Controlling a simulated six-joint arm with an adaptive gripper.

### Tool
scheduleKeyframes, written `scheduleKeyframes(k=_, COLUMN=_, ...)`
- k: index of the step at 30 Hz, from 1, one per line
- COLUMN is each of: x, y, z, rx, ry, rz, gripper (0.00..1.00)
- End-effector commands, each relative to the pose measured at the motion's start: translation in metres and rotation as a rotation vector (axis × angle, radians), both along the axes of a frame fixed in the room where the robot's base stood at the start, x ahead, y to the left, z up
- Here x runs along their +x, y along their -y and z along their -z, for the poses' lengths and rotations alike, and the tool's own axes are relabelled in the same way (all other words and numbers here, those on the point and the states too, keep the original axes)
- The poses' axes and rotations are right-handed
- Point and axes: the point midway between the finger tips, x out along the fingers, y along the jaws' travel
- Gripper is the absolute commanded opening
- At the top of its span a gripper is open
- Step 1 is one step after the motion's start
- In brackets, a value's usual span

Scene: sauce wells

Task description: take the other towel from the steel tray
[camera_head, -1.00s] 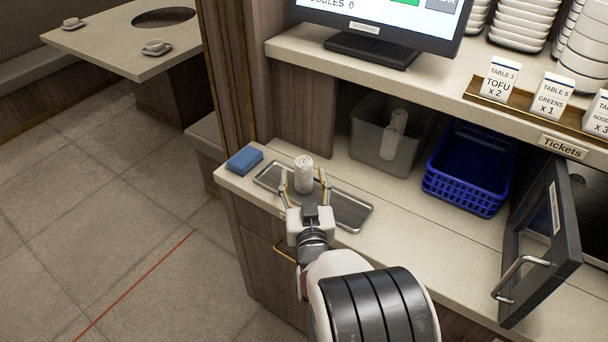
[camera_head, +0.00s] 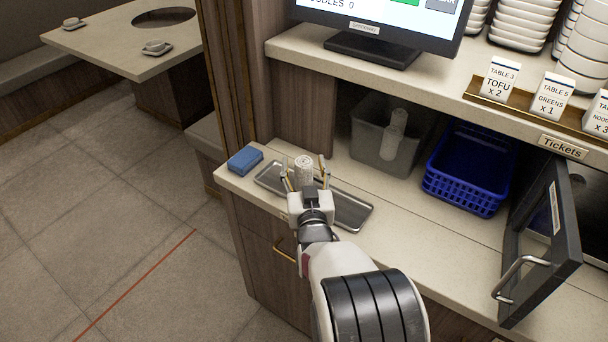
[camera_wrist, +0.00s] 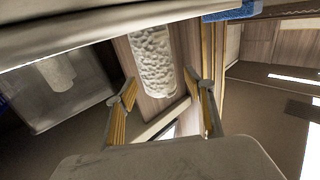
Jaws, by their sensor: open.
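A rolled white towel (camera_head: 304,169) stands upright near the left end of the steel tray (camera_head: 352,213) on the counter. It also shows in the wrist view (camera_wrist: 153,62), beyond and between the fingers. My gripper (camera_head: 306,172) is open, with one finger on each side of the towel in the head view. In the wrist view my gripper (camera_wrist: 163,95) has a clear gap between its fingers and the towel. A second rolled towel (camera_head: 395,130) is in the grey bin (camera_head: 367,160) under the shelf.
A blue sponge (camera_head: 245,159) lies on the counter left of the tray. A blue basket (camera_head: 470,178) stands right of the grey bin. A dark-framed open door (camera_head: 545,245) with a handle stands at the right. The shelf above holds a monitor (camera_head: 385,28) and order tickets (camera_head: 498,78).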

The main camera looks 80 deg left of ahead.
Motion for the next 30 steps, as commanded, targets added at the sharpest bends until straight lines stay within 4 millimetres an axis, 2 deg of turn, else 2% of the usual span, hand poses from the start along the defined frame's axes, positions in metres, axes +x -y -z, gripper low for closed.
scheduleKeyframes(k=19, x=0.0005, y=-0.0036, z=0.0, rx=0.0, ry=0.0, rz=0.0, gripper=0.53)
scheduleKeyframes(k=24, x=0.0005, y=-0.0035, z=0.0, rx=0.0, ry=0.0, rz=0.0, gripper=0.11)
scheduleKeyframes(k=30, x=0.0004, y=-0.0036, z=-0.0002, rx=0.0, ry=0.0, rz=0.0, gripper=0.11)
